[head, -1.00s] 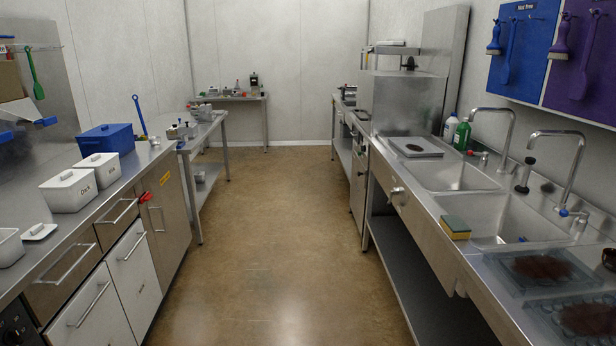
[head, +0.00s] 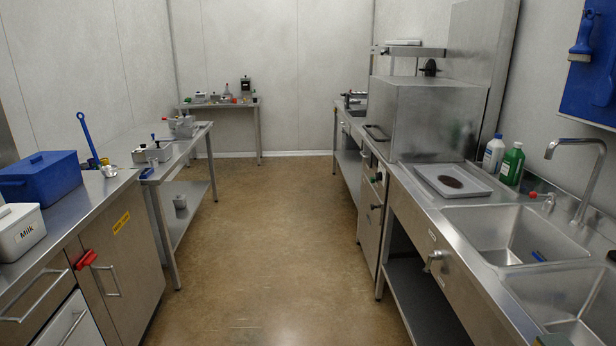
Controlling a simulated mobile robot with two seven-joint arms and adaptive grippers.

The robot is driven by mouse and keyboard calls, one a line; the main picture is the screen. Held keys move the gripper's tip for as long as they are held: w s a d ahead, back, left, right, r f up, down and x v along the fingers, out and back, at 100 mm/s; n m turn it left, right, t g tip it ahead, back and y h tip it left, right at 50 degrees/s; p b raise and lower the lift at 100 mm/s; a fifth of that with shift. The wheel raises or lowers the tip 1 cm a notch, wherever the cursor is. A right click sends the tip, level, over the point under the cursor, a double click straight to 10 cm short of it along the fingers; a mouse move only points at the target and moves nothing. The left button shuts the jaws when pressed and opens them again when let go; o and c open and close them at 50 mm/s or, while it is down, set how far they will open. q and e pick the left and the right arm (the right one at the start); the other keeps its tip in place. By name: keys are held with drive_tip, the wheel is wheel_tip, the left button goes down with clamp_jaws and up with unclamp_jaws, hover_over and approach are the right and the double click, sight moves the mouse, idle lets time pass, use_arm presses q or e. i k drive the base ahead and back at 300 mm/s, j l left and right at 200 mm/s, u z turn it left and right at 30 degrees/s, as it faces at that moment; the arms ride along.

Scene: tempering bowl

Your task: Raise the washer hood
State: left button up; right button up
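The washer hood (head: 425,118) is a large stainless steel box on the right-hand counter, ahead of the sinks. It is down, its lower edge at counter level. A bar handle (head: 378,133) shows on its left side, facing the aisle. A tall steel panel (head: 478,60) stands behind it against the right wall. The inside of the washer is hidden. Neither of my grippers is in view.
A grey tray (head: 455,181) with a brown patch lies on the counter before the hood. White (head: 493,154) and green (head: 511,164) bottles stand near the wall. The floor aisle (head: 255,240) is clear. A left counter holds a blue box (head: 40,178).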

sight(411, 119)
drive_tip(key=i, duration=3.25)
